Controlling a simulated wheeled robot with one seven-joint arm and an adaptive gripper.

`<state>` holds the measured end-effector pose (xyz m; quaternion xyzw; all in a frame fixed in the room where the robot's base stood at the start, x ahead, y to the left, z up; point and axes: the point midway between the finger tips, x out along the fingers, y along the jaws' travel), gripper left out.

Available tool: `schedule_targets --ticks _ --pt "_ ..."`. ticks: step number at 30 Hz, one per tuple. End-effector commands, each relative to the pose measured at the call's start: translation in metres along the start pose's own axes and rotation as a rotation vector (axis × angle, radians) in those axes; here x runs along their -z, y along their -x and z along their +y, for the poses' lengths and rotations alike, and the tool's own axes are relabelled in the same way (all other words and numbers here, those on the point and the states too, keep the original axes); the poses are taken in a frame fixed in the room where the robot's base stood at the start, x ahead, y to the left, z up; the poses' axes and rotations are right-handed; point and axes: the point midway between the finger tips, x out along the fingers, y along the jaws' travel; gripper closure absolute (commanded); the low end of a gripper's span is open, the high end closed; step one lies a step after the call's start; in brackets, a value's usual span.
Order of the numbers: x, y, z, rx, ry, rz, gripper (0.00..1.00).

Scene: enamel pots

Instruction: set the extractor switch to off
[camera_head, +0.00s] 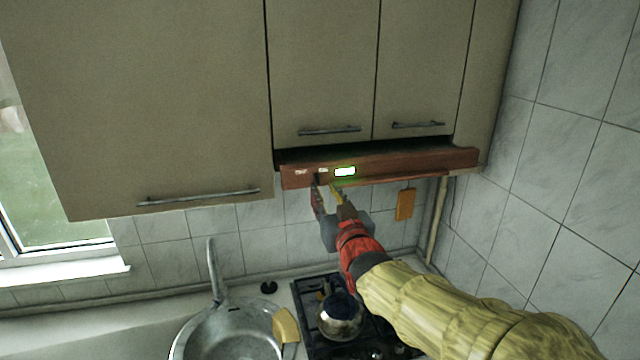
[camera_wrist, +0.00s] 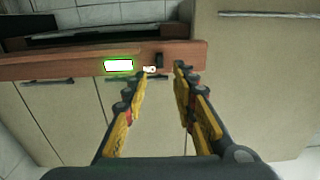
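The extractor (camera_head: 410,168) is a reddish-brown hood under the wall cabinets, and its front strip also shows in the wrist view (camera_wrist: 60,66). A green-lit display (camera_head: 345,171) is on this strip, and it shows in the wrist view too (camera_wrist: 118,66). A small dark switch (camera_wrist: 159,60) sticks out beside a white label (camera_wrist: 150,69). My gripper (camera_head: 326,184) is at the strip's lower edge. In the wrist view its fingers (camera_wrist: 163,72) are apart, with the switch between and just beyond the tips. Contact cannot be told, and no object is held.
Below are a stove (camera_head: 309,318) with a metal pot (camera_head: 341,318) and a sink (camera_head: 230,335) with a tall faucet (camera_head: 215,270). An orange board (camera_head: 405,204) hangs on the tiled wall right of my gripper. Closed cabinets (camera_head: 150,90) stand above.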

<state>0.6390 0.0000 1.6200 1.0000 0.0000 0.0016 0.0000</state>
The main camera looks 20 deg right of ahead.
Motion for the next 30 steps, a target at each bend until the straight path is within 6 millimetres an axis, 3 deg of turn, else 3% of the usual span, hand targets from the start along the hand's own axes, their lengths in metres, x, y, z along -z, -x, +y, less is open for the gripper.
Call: schedule_targets --ticks 6,13,25,30 --pt "0.001 -0.032 0.0 0.0 0.0 -0.004 0.73" --pt "0.001 -0.057 0.0 0.0 0.0 -0.003 0.73" --pt "0.0 -0.064 0.0 0.0 0.0 -0.002 0.73" --pt "0.0 -0.064 0.0 0.0 0.0 -0.002 0.81"
